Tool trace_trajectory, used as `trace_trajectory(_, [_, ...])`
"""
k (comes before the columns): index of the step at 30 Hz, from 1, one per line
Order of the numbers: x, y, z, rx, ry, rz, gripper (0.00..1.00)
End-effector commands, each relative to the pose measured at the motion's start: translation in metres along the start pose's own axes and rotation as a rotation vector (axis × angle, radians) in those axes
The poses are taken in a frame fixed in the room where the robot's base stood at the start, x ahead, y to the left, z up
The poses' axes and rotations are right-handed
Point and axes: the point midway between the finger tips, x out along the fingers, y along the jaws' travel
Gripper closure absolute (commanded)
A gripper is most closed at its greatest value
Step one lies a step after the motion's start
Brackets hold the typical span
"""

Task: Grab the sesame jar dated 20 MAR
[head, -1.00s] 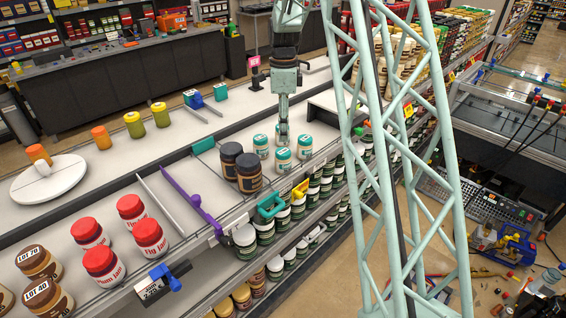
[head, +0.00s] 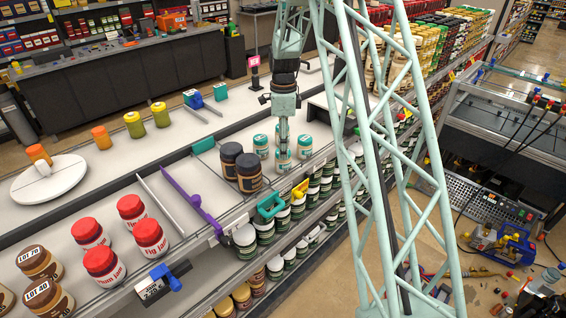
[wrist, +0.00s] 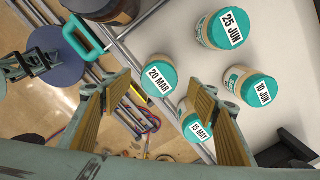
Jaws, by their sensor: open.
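The sesame jar dated 20 MAR (wrist: 158,77) has a teal lid with a white label and shows between my finger pads in the wrist view. In the head view it is the front teal-lidded jar (head: 282,166), its lid partly covered by my gripper (head: 284,152). My gripper, also in the wrist view (wrist: 165,88), is open and empty, with one finger to each side of this jar's lid. I cannot tell how far the fingertips are above it. The 15 MAY jar (wrist: 192,118) is close to the right finger and partly hidden by it.
The 25 JUN jar (wrist: 228,28) and 10 JUN jar (wrist: 258,90) stand behind on the white shelf. Dark brown jars (head: 249,172) stand left of the teal group. A teal clip (head: 271,206) sits on the shelf's front edge. Red-lidded jars (head: 149,234) are further left.

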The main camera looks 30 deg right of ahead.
Motion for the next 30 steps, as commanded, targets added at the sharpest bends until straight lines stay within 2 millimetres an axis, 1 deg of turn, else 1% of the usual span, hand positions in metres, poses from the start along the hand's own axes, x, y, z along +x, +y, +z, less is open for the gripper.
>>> trace_trajectory(8, [0.003,0.0,0.0,0.0,0.0,0.001,0.46])
trace_trajectory(11, [0.009,0.001,0.0,0.0,0.001,0.002,0.46])
trace_trajectory(22, [0.044,0.001,0.001,0.0,0.0,0.002,0.46])
trace_trajectory(25, [0.049,0.002,0.001,0.0,0.0,0.001,0.46])
trace_trajectory(30, [0.052,0.001,0.002,0.0,0.0,0.0,0.46])
